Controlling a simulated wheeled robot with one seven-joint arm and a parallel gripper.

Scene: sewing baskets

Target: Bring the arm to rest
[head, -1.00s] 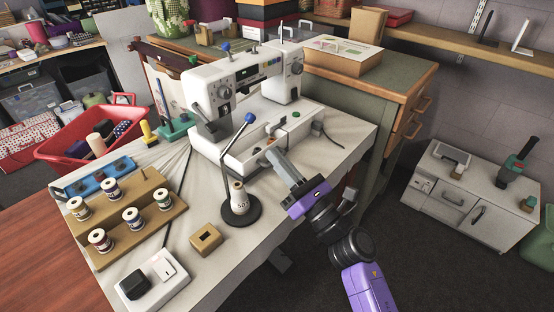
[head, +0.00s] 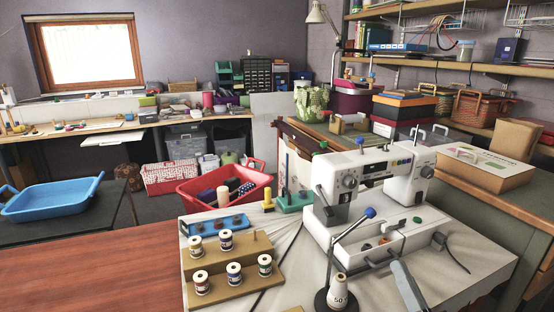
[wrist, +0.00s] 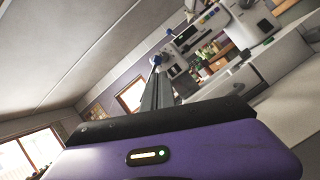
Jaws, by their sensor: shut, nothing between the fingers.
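My gripper (head: 397,268) shows at the bottom of the head view, in front of the white sewing machine (head: 345,195). Only its grey fingers show there; the rest of the arm is below the frame. In the wrist view the gripper fingers (wrist: 157,70) are together with nothing between them, and the purple gripper body fills the bottom. A spool on a dark round stand (head: 338,288) with a blue-topped rod stands to the left of the fingers. The fingers appear apart from the machine, but the exact gap is hard to tell.
A wooden rack (head: 235,285) with several thread spools stands left on the white table. A red basket (head: 225,187) is behind it, and a blue tray (head: 52,197) is at far left. A cardboard box (head: 488,168) lies at the right. The reddish tabletop (head: 90,265) is bare.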

